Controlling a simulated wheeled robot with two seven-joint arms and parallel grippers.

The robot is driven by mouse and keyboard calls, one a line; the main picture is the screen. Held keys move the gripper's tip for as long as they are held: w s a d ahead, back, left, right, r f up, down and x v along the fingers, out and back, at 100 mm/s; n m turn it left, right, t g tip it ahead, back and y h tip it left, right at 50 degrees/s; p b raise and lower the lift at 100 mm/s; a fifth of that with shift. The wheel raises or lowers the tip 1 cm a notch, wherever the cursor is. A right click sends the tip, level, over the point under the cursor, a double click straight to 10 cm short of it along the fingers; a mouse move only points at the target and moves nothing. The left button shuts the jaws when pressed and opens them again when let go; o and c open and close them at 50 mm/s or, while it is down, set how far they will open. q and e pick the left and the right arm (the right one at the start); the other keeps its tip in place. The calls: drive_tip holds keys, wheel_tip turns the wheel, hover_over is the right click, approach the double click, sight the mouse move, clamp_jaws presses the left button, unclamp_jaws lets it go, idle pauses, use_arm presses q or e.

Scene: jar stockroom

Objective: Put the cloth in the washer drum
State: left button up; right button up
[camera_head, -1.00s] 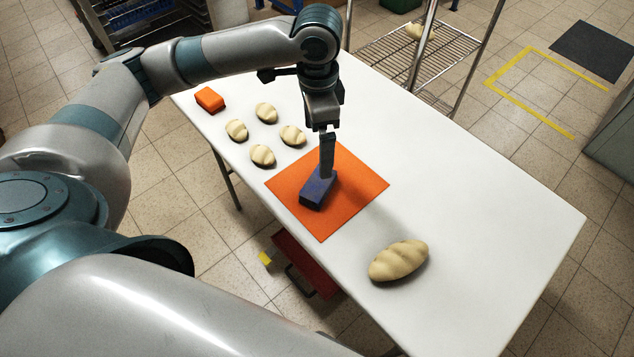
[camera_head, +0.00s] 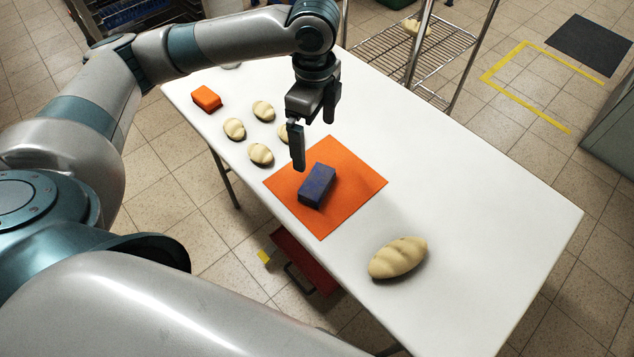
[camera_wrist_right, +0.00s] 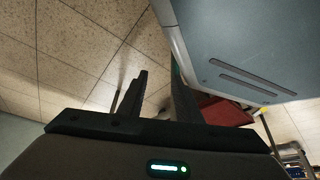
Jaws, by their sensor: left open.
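No washer drum shows in these views, and I see nothing that is plainly a cloth. A flat orange square (camera_head: 350,200) lies on the white table; I cannot tell whether it is cloth or a mat. A dark blue block (camera_head: 318,186) rests on it. My left gripper (camera_head: 313,143) is open and empty, above and just behind the block, apart from it. My right gripper (camera_wrist_right: 158,75) shows in the right wrist view with its fingers apart and nothing seen between them. It is not in the head view.
The white table (camera_head: 480,210) is clear on its right side. A large loaf-like thing (camera_head: 398,258) lies near the front. Several smaller ones (camera_head: 261,154) and an orange block (camera_head: 207,98) lie at the left. A wire rack (camera_head: 415,50) stands behind; a red box (camera_head: 305,262) is below.

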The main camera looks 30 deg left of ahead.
use_arm(q)
drive_tip(key=f, duration=0.1)
drive_tip(key=p, duration=0.1)
hover_over(315, 181)
wheel_tip(315, 181, down, 10)
drive_tip(key=shift+f, duration=0.45)
use_arm(e)
drive_tip(key=shift+g+h, duration=0.3)
drive_tip(key=shift+g, duration=0.4)
drive_tip(key=s, duration=0.1)
drive_tip(key=s+d, duration=0.1)
drive_tip(key=s, duration=0.1)
drive_tip(key=s+d+f, duration=0.1)
drive_tip(key=shift+s+f, duration=0.1)
drive_tip(key=shift+s, duration=0.1)
drive_tip(key=shift+w+a, duration=0.1)
drive_tip(key=shift+w, duration=0.1)
drive_tip(key=shift+w, duration=0.1)
